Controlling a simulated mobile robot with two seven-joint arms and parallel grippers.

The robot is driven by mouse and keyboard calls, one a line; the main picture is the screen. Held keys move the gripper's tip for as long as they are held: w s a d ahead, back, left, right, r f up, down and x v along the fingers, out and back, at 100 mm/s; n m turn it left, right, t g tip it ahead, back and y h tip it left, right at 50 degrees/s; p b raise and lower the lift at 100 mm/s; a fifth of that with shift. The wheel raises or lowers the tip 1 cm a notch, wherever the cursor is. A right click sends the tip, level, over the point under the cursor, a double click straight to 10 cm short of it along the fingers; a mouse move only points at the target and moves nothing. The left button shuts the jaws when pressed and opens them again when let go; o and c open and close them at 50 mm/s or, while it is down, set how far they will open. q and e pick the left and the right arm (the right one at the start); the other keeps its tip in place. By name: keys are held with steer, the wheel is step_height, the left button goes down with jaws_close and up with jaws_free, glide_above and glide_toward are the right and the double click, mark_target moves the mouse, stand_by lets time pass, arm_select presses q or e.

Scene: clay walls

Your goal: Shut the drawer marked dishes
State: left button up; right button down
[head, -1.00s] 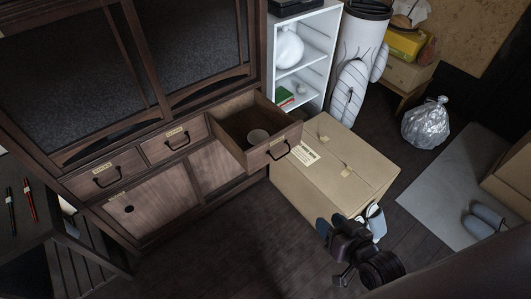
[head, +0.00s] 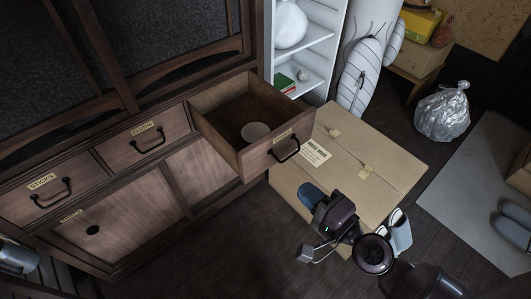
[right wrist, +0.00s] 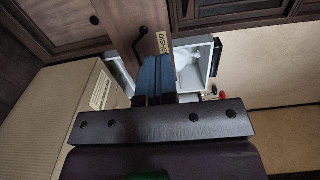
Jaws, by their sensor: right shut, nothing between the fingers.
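The drawer marked dishes (head: 272,155) is pulled out at the right end of the dark wooden cabinet. In the right wrist view the label (right wrist: 162,42) reads "DISHES", beside the handle (right wrist: 139,42). My right gripper (head: 311,194) is shut and empty, over the cardboard box in front of the drawer, apart from the drawer front in the head view. Its blue fingers (right wrist: 155,76) point towards the front. My left gripper is not in view.
Two shut drawers, one marked sticks (head: 50,193) and another (head: 143,140), sit to the left. A cardboard box (head: 385,165) stands close right of the open drawer. A white shelf (head: 305,62) stands behind. Bare floor (head: 215,245) lies in front of the cabinet.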

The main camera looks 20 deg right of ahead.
mark_target(259, 148)
steer(key=p+x, duration=0.2)
steer(key=x, duration=1.1)
steer(key=shift+w, duration=0.2)
steer(key=shift+a, duration=0.1)
